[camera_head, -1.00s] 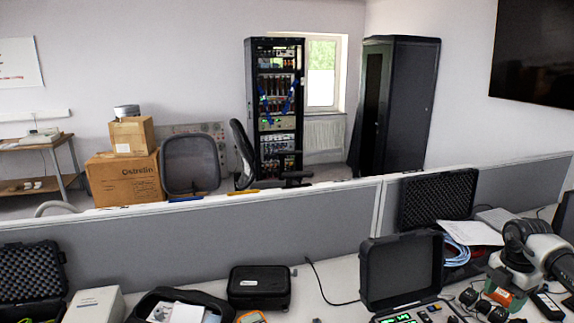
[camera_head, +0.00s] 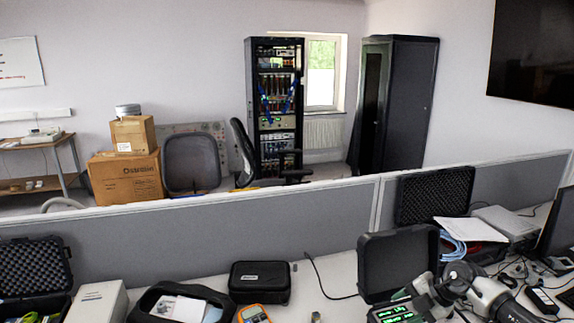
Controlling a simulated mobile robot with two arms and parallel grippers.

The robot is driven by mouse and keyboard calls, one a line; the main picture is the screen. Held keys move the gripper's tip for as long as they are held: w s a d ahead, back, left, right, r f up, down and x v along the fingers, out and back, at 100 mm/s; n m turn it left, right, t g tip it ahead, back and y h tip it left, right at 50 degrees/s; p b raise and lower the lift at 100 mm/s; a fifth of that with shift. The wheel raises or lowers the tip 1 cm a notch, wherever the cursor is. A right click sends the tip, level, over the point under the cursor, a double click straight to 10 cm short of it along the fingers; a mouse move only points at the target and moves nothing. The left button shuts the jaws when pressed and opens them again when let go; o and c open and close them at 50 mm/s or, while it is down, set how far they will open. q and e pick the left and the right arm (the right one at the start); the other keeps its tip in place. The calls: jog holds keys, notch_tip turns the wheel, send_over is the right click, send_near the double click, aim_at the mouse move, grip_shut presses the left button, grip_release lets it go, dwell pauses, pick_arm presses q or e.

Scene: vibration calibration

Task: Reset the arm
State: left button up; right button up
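My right arm (camera_head: 462,276), grey and white with dark joints, reaches in from the lower right over the desk. Its end, with the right gripper (camera_head: 424,299), is low in front of the open black case (camera_head: 398,262), over or beside a device with a green-lit display (camera_head: 396,314). The fingers are too small and dark to tell open from shut, or whether they touch anything. My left arm and gripper are not in view.
A grey partition (camera_head: 200,242) runs behind the desk. A closed black case (camera_head: 260,283), a yellow multimeter (camera_head: 253,314), a black bag (camera_head: 160,295), a white box (camera_head: 97,302) and a foam-lined case (camera_head: 35,270) line the desk. A monitor (camera_head: 557,225) stands at right.

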jog(key=s+a+r+m+t+y, duration=0.2)
jog(key=s+a+m+t+y, duration=0.15)
jog(key=a+t, duration=0.4)
jog(key=s+a+r+m+t+y, duration=0.25)
jog(key=a+m+t, duration=0.2)
jog(key=a, duration=0.65)
jog(key=s+d+f+m+g+h, duration=0.2)
jog(key=s+d+f+m+h, duration=0.5)
jog(key=s+m+h, duration=0.55)
jog(key=s+d+f+m+g, duration=0.2)
jog(key=s+g, duration=0.3)
jog(key=s, duration=0.5)
jog(key=s+d+f+m+g, duration=0.1)
jog(key=s+f+g, duration=0.1)
jog(key=s+g, duration=0.5)
jog(key=s+f+b, duration=0.2)
jog(key=f+b, duration=0.1)
jog(key=f, duration=1.4)
jog(key=s+f+b, duration=0.2)
jog(key=f+b, duration=0.1)
jog(key=f, duration=1.4)
jog(key=s+d+f+g+b, duration=0.1)
jog(key=s+f+b, duration=0.3)
jog(key=s+f, duration=1.1)
notch_tip(320, 180, down, 3)
jog(key=shift+d+f, duration=0.1)
jog(key=shift+d, duration=0.8)
